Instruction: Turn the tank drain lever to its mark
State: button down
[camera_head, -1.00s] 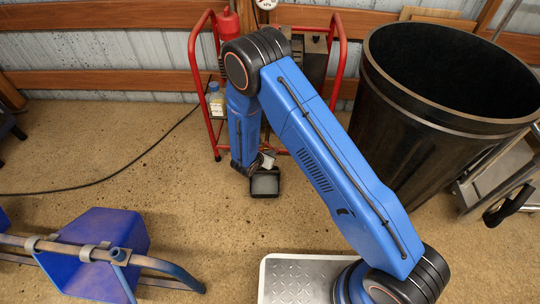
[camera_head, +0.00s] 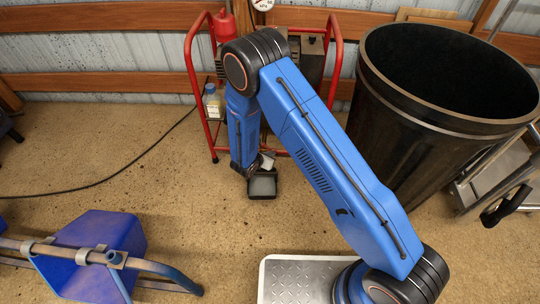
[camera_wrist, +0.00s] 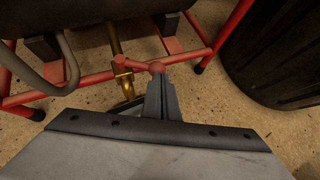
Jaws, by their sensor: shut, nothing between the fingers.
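The drain valve (camera_wrist: 122,82) is brass, on a brass pipe under the dark tank (camera_wrist: 80,12) in the wrist view. A short red lever (camera_wrist: 136,65) with rounded ends appears to run right from the valve. My gripper (camera_wrist: 158,78) is shut and empty, its narrow grey fingers pointing up the picture. Their tips are close to the lever's right end; I cannot tell whether they touch it. I cannot make out the mark. In the head view my arm hides the valve and lever.
A red tube frame (camera_head: 338,75) surrounds the tank. A black tray (camera_head: 262,186) lies on the floor below my wrist. A big black barrel (camera_head: 410,140) stands to the right. A black cable (camera_head: 95,183) crosses the floor.

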jog(key=shift+w+d, duration=1.6)
jog(key=shift+d, duration=0.1)
jog(key=shift+a, duration=0.1)
